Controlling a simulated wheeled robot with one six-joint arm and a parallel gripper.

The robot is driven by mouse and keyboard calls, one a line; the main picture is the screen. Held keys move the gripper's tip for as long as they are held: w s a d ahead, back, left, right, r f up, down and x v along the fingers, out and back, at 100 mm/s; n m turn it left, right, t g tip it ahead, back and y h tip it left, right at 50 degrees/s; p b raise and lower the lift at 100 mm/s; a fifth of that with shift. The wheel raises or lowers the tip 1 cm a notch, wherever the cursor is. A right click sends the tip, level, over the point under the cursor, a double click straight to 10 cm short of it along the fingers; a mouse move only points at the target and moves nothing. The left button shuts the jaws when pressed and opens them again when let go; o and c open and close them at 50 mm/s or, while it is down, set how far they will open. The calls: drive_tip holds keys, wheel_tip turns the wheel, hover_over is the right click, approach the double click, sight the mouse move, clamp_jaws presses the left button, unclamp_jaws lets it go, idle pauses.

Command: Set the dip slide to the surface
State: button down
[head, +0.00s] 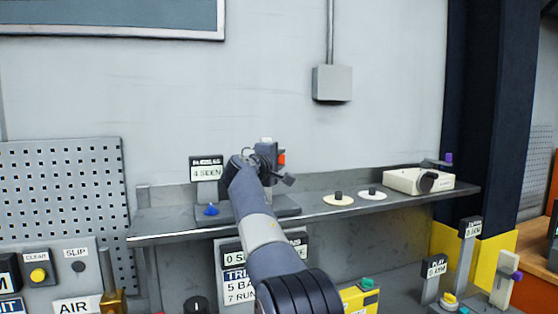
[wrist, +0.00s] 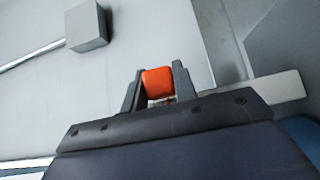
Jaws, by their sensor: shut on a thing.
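An orange block (wrist: 157,82) sits between the two grey fingers of my gripper (wrist: 158,92) in the wrist view. In the head view a small part of the orange block (head: 282,159) shows beside my gripper (head: 276,166), above the shelf. It appears to belong to a grey upright stand (head: 266,147) with a pale top, which my arm largely hides. My gripper is shut on the orange block. No label reading dip slide or surface is legible. The lower part of the stand and any scale on it are hidden.
A sign reading "4 SEEN" (head: 206,172) and a blue knob (head: 211,210) are left of my arm on the grey shelf (head: 400,203). A wall box (head: 332,84) hangs above.

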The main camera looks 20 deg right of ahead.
drive_tip(key=shift+r+p, duration=1.2)
drive_tip(key=shift+r, duration=0.15)
drive_tip(key=c, duration=1.1)
unclamp_jaws()
drive_tip(key=shift+f, duration=0.1)
drive_tip(key=shift+a, duration=0.1)
